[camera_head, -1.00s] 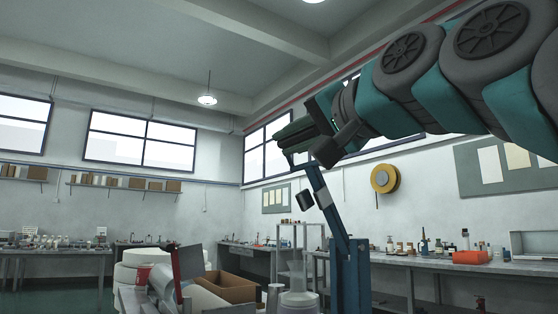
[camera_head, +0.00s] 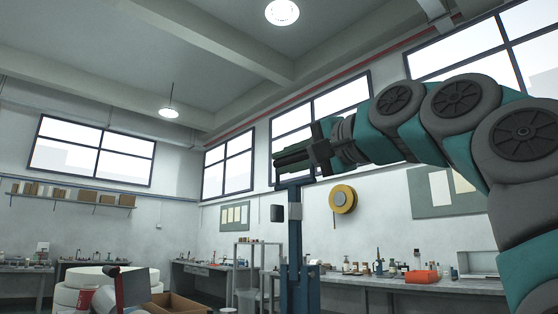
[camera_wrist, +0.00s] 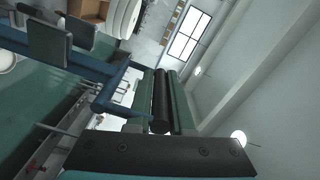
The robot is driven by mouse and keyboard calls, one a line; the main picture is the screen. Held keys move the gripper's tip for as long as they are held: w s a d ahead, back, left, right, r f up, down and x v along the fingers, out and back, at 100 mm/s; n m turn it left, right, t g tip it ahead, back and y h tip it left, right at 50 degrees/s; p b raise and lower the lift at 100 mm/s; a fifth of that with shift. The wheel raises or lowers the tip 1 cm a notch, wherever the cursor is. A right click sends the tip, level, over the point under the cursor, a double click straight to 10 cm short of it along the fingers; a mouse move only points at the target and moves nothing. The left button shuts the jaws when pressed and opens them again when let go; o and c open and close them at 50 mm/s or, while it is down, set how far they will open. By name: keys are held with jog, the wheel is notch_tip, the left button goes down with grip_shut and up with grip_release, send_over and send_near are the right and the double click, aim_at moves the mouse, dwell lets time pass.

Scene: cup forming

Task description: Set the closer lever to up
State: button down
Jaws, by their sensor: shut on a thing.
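My gripper (camera_head: 278,160) is at the lever's top end, pointing left. In the wrist view the two green fingers of my gripper (camera_wrist: 161,78) lie on either side of the lever's black round grip (camera_wrist: 161,105), shut on it. The blue bar of the lever (camera_wrist: 108,92) runs off to the left from the grip. The grip is mostly hidden by the fingers in the head view.
A dark flat pad (camera_head: 277,213) is left of the lever. White rolls (camera_head: 75,290), a red cup (camera_head: 84,299) and a cardboard box (camera_head: 178,303) stand at the lower left. A workbench (camera_head: 410,284) with bottles and an orange bin (camera_head: 423,276) runs along the right wall.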

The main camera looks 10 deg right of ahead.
jog(key=shift+w+d, duration=0.1)
jog(key=shift+d, duration=0.05)
jog(key=c, duration=0.8)
grip_release()
jog(key=v, duration=0.7)
jog(key=shift+s+d, duration=0.25)
jog(key=shift+s, duration=0.1)
